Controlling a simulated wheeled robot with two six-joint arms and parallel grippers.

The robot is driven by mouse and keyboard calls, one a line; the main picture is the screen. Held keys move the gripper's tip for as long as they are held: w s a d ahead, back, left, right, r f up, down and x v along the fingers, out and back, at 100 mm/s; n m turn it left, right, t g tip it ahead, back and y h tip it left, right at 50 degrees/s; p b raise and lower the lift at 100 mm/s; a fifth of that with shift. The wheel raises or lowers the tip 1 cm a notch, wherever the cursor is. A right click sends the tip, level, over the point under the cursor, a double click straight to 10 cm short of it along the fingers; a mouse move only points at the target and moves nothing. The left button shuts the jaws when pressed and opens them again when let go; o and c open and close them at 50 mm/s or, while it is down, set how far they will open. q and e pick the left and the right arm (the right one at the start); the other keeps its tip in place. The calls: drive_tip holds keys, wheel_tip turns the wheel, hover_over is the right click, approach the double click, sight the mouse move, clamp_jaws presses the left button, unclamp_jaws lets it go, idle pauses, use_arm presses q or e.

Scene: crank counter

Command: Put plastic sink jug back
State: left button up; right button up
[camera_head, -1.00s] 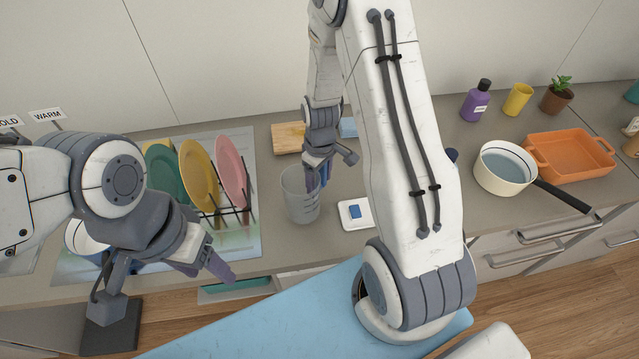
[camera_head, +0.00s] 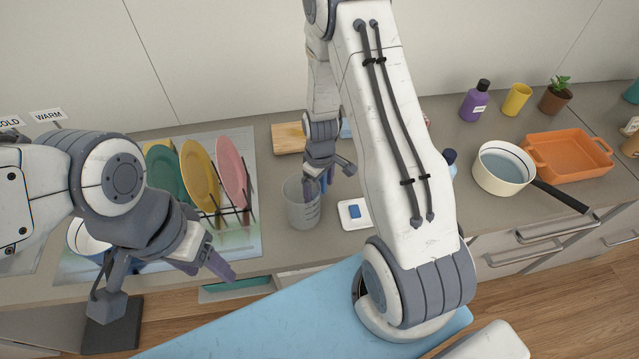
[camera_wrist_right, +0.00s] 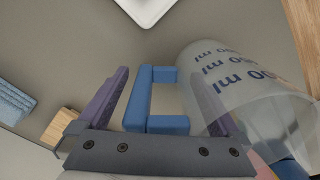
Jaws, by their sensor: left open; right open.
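The plastic jug (camera_head: 301,205) is translucent grey and stands upright on the counter, right of the plates. In the right wrist view the jug (camera_wrist_right: 235,75) shows blue "ml" markings, and its blue handle (camera_wrist_right: 165,123) lies between my two purple fingers. My right gripper (camera_head: 325,182) is open around the handle; a gap shows beside the left finger. It also shows in the right wrist view (camera_wrist_right: 158,75). The jug's base is partly hidden there. My left gripper (camera_head: 207,266) is open and empty over the counter's front edge, in front of the plates and away from the jug.
Plates in a rack (camera_head: 235,208) stand left of the jug. A white dish with a blue block (camera_head: 346,219) sits close at its right. A wooden board (camera_head: 289,138) lies behind. A pot (camera_head: 488,180) and orange tray (camera_head: 570,152) stand farther right.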

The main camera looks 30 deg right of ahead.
drive_tip(key=shift+r, duration=0.55)
wheel_tip(320, 180, up, 11)
drive_tip(key=b, duration=0.2)
drive_tip(key=shift+f+b, duration=0.15)
drive_tip(key=shift+b, duration=0.25)
drive_tip(key=s+a+r+n, duration=0.1)
drive_tip(key=s+a+r, duration=0.2)
drive_tip(key=a, duration=0.3)
drive_tip(key=s+a+r, duration=0.3)
drive_tip(key=a, duration=0.2)
drive_tip(key=s+a+r, duration=0.2)
drive_tip(key=s+a, duration=0.1)
drive_tip(key=s, duration=0.4)
drive_tip(key=s+a+r+n, duration=0.1)
drive_tip(key=s+a, duration=0.3)
drive_tip(key=s, duration=0.4)
drive_tip(key=shift+a+r+y, duration=0.2)
drive_tip(key=shift+r+y, duration=0.2)
drive_tip(key=shift+r, duration=0.2)
wheel_tip(320, 180, down, 4)
drive_tip(key=b, duration=0.4)
drive_tip(key=shift+f, duration=0.2)
